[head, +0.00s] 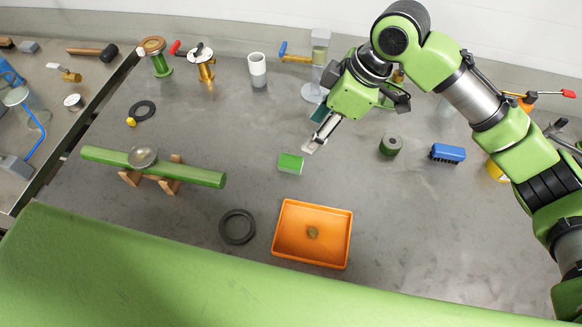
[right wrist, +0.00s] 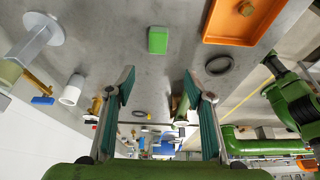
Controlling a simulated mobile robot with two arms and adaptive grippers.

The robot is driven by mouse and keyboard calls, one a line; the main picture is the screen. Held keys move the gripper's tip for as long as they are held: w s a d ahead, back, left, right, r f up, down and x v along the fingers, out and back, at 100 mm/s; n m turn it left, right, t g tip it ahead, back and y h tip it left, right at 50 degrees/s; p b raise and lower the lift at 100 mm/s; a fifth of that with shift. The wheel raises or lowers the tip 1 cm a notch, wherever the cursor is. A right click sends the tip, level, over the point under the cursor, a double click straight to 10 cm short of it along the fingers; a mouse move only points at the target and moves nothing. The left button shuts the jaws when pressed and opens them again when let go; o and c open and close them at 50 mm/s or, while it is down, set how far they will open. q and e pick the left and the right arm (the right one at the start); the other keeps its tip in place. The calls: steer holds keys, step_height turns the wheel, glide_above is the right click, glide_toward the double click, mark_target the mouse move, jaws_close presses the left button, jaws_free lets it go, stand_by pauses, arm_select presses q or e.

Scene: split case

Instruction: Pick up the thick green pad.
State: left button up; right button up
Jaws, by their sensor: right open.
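The thick green pad (head: 290,163) is a small block with a bright green top, lying on the grey table near the middle of the head view. It also shows at the top centre of the right wrist view (right wrist: 158,40). My right gripper (head: 309,147) is above the table, just up and to the right of the pad in the head view. In the right wrist view its two fingers (right wrist: 159,88) are spread wide with nothing between them, and the pad appears beyond the fingertips, not touched. My left gripper is not in view.
An orange tray (head: 276,235) with a small round piece in it lies near the pad. A dark ring (head: 237,227), a green pipe on wooden blocks (head: 105,156), a dark green cylinder (head: 390,146) and a blue brush (head: 447,153) stand around.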

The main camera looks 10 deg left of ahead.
steer(key=f, duration=0.2)
glide_toward(291, 161)
steer(key=x, duration=0.2)
steer(key=shift+s+a+f+p, duration=0.2)
steer(key=shift+a+f+p, duration=0.05)
steer(key=shift+p, duration=0.1)
steer(key=p+x, duration=0.1)
steer(key=x, duration=0.4)
steer(key=shift+w+f+p, duration=0.25)
steer(key=shift+p, duration=0.1)
steer(key=shift+a+f, duration=0.1)
steer(key=shift+f, duration=0.25)
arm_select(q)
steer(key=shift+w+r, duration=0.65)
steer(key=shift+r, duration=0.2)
arm_select(e)
steer(key=shift+c, duration=0.5)
steer(key=c, duration=0.9)
